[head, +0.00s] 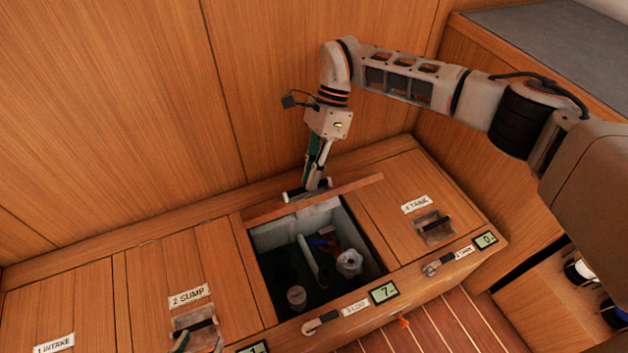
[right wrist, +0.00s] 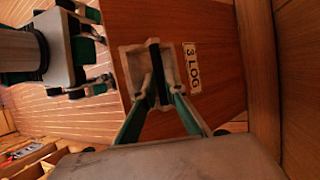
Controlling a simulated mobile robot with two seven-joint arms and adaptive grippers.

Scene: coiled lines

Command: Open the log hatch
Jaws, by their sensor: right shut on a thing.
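The log hatch lid (head: 345,192) is a wooden panel, tilted up and seen nearly edge-on behind its opening. Its recessed handle (right wrist: 155,75), a black bar in a pale frame, shows in the right wrist view beside the "3 LOG" label (right wrist: 192,68). My right gripper (right wrist: 157,92) is shut on this bar; in the head view it is at the raised lid (head: 312,187). My left gripper (right wrist: 95,50) shows in the right wrist view with its fingers apart and nothing seen between them. In the head view only a little of it seems to show by the sump hatch handle.
The open compartment (head: 262,238) holds a jar, a crumpled pale item and blue and red things. The sump hatch (head: 150,290) and tank hatch (head: 395,190) lie closed on either side. A latch (head: 318,322) and a display (head: 384,292) are on the front edge.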

